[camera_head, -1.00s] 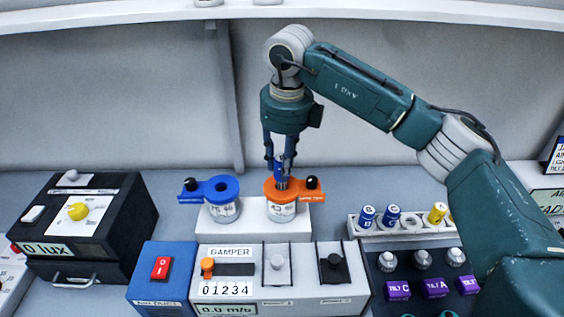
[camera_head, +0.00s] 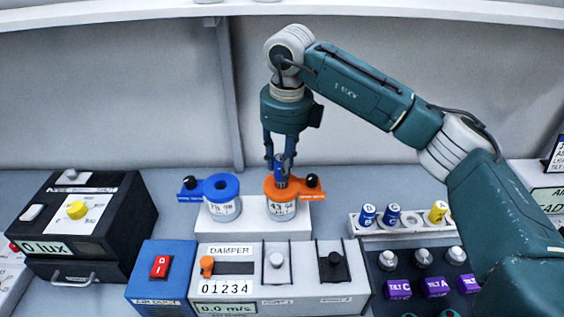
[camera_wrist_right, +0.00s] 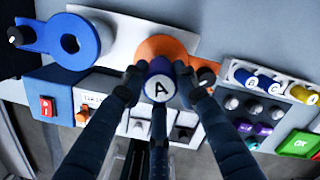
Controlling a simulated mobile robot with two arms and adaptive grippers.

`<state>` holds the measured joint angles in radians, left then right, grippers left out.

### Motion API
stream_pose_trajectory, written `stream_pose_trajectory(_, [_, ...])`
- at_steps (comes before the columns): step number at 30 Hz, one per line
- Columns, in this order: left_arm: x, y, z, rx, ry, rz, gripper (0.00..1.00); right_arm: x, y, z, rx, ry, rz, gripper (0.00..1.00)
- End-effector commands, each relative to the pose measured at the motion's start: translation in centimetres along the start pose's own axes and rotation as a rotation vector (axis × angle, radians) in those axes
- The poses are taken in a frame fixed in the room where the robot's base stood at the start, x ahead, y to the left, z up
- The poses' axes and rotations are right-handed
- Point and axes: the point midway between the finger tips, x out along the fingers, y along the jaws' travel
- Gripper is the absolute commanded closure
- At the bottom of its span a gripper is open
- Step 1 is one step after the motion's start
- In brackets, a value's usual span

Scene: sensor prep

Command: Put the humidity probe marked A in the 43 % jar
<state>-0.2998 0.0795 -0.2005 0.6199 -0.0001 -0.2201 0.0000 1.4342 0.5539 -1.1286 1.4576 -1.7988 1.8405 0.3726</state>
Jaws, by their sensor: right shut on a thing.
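The humidity probe marked A (camera_wrist_right: 160,88) has a blue body and a white top with the letter A. My right gripper (camera_head: 280,160) is shut on it and holds it upright at the opening of the orange-lidded jar. The orange-lidded jar (camera_head: 281,210) carries a label that seems to read 43. The probe also shows in the head view (camera_head: 280,170), its lower end hidden in or behind the orange lid (camera_head: 296,190); how deep it sits I cannot tell. The blue-lidded jar (camera_head: 224,208) stands to the left with an open hole. My left gripper is not in view.
A white stand (camera_head: 257,229) carries both jars. A probe rack (camera_head: 420,232) at right holds blue and yellow probes. The damper box (camera_head: 283,262), the blue switch box (camera_head: 160,285) and a black lux box (camera_head: 82,225) stand nearby.

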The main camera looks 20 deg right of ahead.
Motion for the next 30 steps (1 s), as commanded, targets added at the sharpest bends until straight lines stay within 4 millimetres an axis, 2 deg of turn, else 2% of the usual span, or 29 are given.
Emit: stream_pose_trajectory(30, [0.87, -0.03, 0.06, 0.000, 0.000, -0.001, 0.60, 0.86, 0.00, -0.10, 0.000, -0.001, 0.000, 1.00])
